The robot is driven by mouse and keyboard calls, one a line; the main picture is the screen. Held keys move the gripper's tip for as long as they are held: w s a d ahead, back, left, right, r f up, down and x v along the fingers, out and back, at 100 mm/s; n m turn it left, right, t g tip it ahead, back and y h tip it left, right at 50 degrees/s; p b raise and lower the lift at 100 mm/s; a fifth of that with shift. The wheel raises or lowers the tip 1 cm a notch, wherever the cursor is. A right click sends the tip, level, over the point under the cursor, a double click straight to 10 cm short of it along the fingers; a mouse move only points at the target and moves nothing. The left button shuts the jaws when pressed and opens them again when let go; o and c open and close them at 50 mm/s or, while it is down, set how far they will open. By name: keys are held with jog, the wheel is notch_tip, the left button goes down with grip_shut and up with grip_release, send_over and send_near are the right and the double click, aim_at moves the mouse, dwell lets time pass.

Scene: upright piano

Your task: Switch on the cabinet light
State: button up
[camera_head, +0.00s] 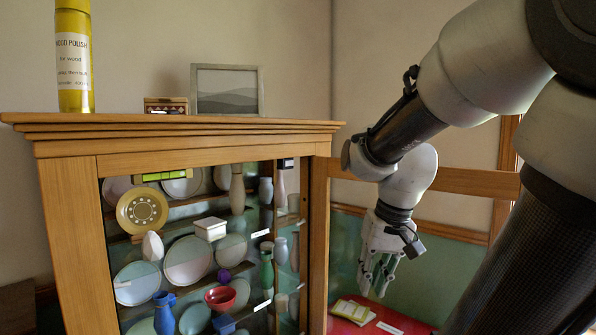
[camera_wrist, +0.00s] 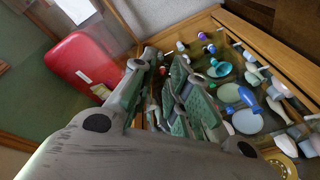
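The wooden display cabinet (camera_head: 68,220) stands at the left in the head view, with crockery behind its glass front. In the wrist view the cabinet (camera_wrist: 262,42) is at the upper right, seen at a tilt. A small dark and white piece (camera_head: 286,164) sits high inside near its right post; I cannot tell whether it is the light switch. No lit lamp is plain to see. My gripper (camera_head: 374,288) hangs right of the cabinet, fingers down, apart from it. Its fingers look parted and empty; they also show in the wrist view (camera_wrist: 160,88).
A yellow wood polish bottle (camera_head: 74,70), a small box (camera_head: 166,106) and a framed picture (camera_head: 227,91) stand on the cabinet top. A red surface (camera_head: 390,322) with a yellow booklet (camera_head: 352,313) lies below my gripper. A wooden rail (camera_head: 470,182) runs along the wall behind.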

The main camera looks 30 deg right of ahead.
aim_at(289, 163)
jog(key=w+m+y, duration=0.1)
jog(key=m, duration=0.1)
jog(key=w+f+m+t+y, duration=0.1)
jog(key=w+m, duration=0.1)
jog(key=w+m+y, duration=0.1)
jog(key=m, duration=0.1)
jog(key=shift+w+a+f, duration=0.15)
jog(key=shift+a+f, duration=0.1)
grip_shut()
jog(key=w+d+r+m+t, duration=0.4)
jog(key=w+r+m+t, duration=0.3)
jog(key=w+m, duration=0.4)
jog(key=w+d+r+m+t, duration=0.5)
jog(key=w+r+m+t, duration=0.2)
jog(key=w+r+m, duration=0.3)
jog(key=shift+w+r+m+h, duration=0.15)
jog(key=shift+w+m+h, duration=0.25)
jog(key=shift+w+m, duration=0.5)
jog(key=shift+s, duration=0.1)
jog(key=w+a, duration=0.2)
jog(key=w, duration=1.1)
jog(key=shift+w+a, duration=0.15)
jog(key=shift+w, duration=0.25)
